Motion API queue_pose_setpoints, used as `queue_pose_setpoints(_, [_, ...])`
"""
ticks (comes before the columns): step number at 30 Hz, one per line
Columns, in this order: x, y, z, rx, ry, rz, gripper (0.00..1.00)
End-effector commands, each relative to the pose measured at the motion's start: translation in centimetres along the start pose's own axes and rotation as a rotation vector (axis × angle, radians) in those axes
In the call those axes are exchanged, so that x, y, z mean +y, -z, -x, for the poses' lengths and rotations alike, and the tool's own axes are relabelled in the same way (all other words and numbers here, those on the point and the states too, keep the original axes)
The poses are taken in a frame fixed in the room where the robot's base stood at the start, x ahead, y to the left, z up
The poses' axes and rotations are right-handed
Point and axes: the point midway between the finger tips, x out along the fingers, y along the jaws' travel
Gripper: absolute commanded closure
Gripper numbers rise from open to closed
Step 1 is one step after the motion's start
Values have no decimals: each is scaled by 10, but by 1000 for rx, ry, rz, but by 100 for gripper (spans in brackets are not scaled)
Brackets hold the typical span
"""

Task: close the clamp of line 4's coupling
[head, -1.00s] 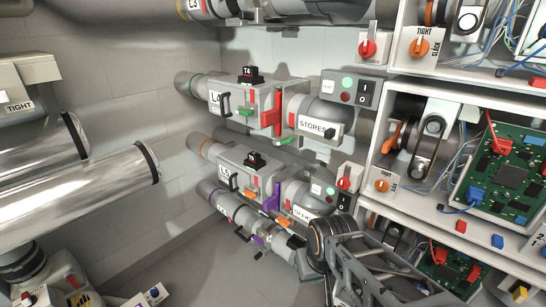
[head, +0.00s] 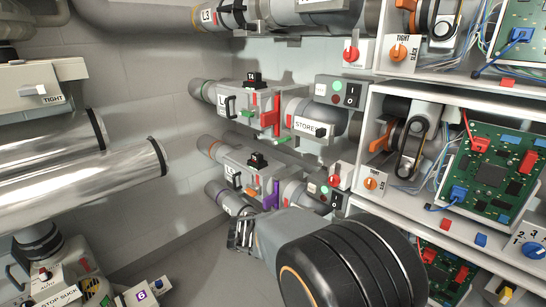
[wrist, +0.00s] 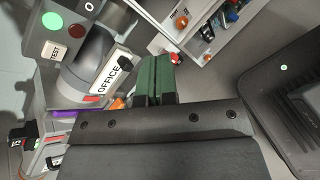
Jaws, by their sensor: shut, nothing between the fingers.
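Line 4's coupling (head: 262,104) is a grey box on a pipe in the head view, with a black T4 block (head: 254,80) on top. A red upright plate (head: 276,112) and a green tab (head: 248,113) are on it. A black handle (head: 230,106) sits at its left. The STORES pipe (head: 297,108) joins it on the right, with a black lever (head: 322,132). I cannot tell which part is the clamp or its state. My gripper (head: 240,235) is below and apart from this line. In the wrist view its green fingers (wrist: 156,78) are shut and empty, near the OFFICE pipe (wrist: 82,75).
Line 3 (head: 240,15) runs above. Shelves with circuit boards (head: 490,175) stand right. Silver pipes (head: 90,185) are left. My arm blocks the lower middle.

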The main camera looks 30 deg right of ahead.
Motion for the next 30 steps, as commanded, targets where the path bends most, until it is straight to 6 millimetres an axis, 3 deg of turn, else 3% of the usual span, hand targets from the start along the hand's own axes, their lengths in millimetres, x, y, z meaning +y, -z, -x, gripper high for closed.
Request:
queue_pose_setpoints(2, [32,-6,-13,-204,-124,192,100])
queue_pose_setpoints(6, [88,-8,-12,-537,-333,472,100])
queue_pose_setpoints(12, [140,17,8,-907,-571,716,100])
queue_pose_setpoints(21, [164,51,30,-1169,-759,827,100])
queue_pose_setpoints(30, [195,40,26,-1200,-782,831,100])
